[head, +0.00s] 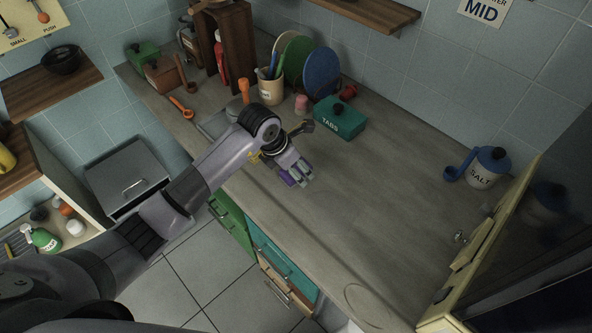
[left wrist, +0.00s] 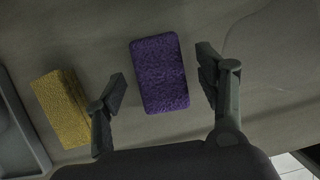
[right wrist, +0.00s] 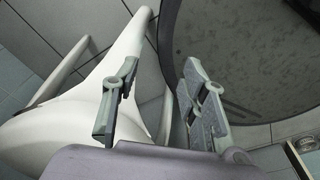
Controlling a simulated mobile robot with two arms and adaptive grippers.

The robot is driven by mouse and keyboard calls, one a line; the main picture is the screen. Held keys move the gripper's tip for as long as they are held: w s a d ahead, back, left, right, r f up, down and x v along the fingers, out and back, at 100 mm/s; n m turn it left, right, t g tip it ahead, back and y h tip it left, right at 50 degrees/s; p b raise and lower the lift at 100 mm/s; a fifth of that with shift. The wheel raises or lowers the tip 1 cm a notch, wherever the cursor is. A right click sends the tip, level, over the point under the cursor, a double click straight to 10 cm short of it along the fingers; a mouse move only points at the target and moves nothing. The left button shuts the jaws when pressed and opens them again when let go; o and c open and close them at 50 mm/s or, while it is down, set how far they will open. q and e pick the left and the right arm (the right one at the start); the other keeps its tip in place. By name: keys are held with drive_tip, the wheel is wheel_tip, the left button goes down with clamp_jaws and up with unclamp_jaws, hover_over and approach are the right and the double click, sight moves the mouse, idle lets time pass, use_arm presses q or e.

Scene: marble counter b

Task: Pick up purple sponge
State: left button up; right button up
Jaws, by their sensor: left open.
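The purple sponge (left wrist: 160,75) lies on the counter in the left wrist view, between the two spread fingers of my left gripper (left wrist: 160,92). The fingers stand apart from it on both sides.
A yellow sponge (left wrist: 60,108) lies left of the purple one. A teal TABS box (head: 340,118), a utensil cup (head: 271,91) and plates (head: 321,74) stand behind. A salt jar (head: 487,167) is at the right. The counter's middle right is clear.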

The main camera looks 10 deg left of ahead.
use_arm(q)
drive_tip(key=shift+c, duration=0.4)
drive_tip(key=c, duration=1)
drive_tip(key=shift+o, duration=0.2)
drive_tip(key=shift+r, duration=0.1)
wheel_tip(320, 180, up, 20)
drive_tip(key=b, duration=0.3)
